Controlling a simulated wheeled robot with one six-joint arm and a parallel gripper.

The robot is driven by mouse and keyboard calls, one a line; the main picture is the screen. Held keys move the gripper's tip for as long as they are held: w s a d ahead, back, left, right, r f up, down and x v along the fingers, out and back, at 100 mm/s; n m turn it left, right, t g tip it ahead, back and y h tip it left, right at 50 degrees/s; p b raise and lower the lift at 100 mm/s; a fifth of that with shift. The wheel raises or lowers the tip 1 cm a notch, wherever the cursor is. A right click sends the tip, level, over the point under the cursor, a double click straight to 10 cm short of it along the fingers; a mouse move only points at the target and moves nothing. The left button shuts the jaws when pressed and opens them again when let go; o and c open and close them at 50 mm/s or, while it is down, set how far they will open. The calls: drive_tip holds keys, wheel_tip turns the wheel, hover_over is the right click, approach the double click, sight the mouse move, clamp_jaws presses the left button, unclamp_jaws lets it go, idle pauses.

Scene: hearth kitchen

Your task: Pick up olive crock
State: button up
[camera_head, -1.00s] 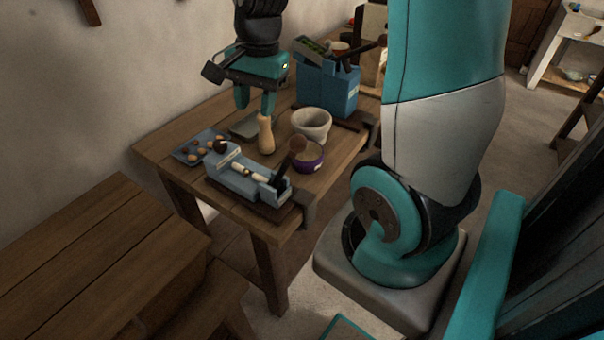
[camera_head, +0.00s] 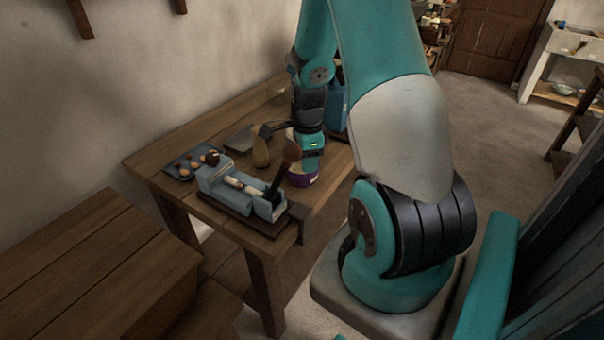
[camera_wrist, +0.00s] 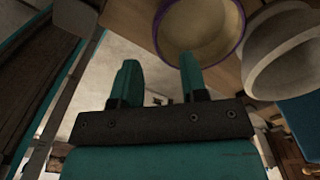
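I cannot tell for sure which vessel is the olive crock. A purple-banded bowl (camera_head: 303,179) stands near the table's right edge, and its purple rim shows in the wrist view (camera_wrist: 243,30). A pale, thick-walled vessel (camera_wrist: 285,60) is beside it in the wrist view; my arm hides it in the head view. My gripper (camera_wrist: 158,70) is open and empty, its two teal fingers apart. In the head view my gripper (camera_head: 310,163) is low over the table, at or just behind the purple-banded bowl; contact cannot be told.
A blue-grey box (camera_head: 232,189) with a dark handle stands at the table's front. A tray of small round items (camera_head: 181,172) is left of it. A tan rounded piece (camera_head: 261,153) stands near my gripper. A blue container (camera_head: 338,107) is behind my arm.

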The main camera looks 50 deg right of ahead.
sight(306, 175)
drive_tip(key=shift+a+f+p, duration=0.1)
drive_tip(key=shift+f+p, duration=0.3)
drive_tip(key=shift+f, duration=2.35)
clamp_jaws()
